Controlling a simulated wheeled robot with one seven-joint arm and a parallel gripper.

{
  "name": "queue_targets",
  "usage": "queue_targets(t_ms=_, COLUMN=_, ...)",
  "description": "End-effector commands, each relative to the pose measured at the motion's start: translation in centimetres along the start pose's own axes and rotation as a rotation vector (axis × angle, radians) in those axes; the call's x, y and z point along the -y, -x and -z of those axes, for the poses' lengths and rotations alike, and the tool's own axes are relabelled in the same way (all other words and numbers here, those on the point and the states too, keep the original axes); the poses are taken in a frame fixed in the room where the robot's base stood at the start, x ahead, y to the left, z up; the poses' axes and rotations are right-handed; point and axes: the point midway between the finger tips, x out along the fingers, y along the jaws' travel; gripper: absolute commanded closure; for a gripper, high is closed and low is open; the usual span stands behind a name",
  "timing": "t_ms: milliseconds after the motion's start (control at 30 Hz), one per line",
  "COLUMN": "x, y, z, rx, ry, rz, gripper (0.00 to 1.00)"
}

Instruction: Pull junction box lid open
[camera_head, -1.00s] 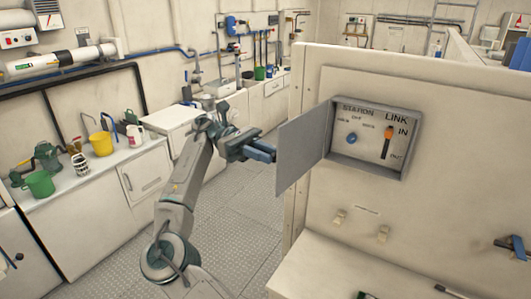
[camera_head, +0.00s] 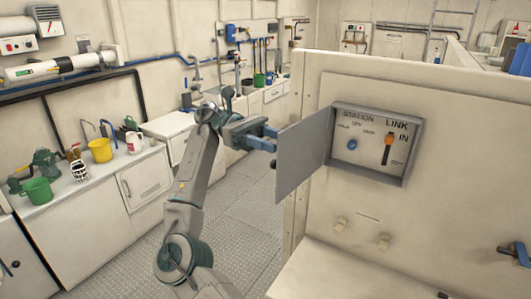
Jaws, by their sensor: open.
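The junction box (camera_head: 408,168) is set in the cream panel at the right. Its grey lid (camera_head: 301,155) stands swung wide open to the left, on the box's left side. Inside show a blue knob (camera_head: 352,144) and an orange-topped lever (camera_head: 388,145) under the word LINK, with IN and OUT marks. My gripper (camera_head: 273,138) is open at the left of the lid, with its blue fingers pointing at the lid's outer edge. I cannot tell whether the fingertips touch the lid.

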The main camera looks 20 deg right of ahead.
Motion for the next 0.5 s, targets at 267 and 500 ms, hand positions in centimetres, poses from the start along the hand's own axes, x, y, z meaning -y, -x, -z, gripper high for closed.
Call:
queue_targets(t_ms=267, x=-1.7, y=-4.4, z=-2.4, rx=-0.007, ry=0.005, rz=-0.002, gripper=0.58)
queue_targets(t_ms=500, x=-3.0, y=-7.5, z=-4.5, rx=-0.004, ry=0.003, rz=-0.004, gripper=0.58)
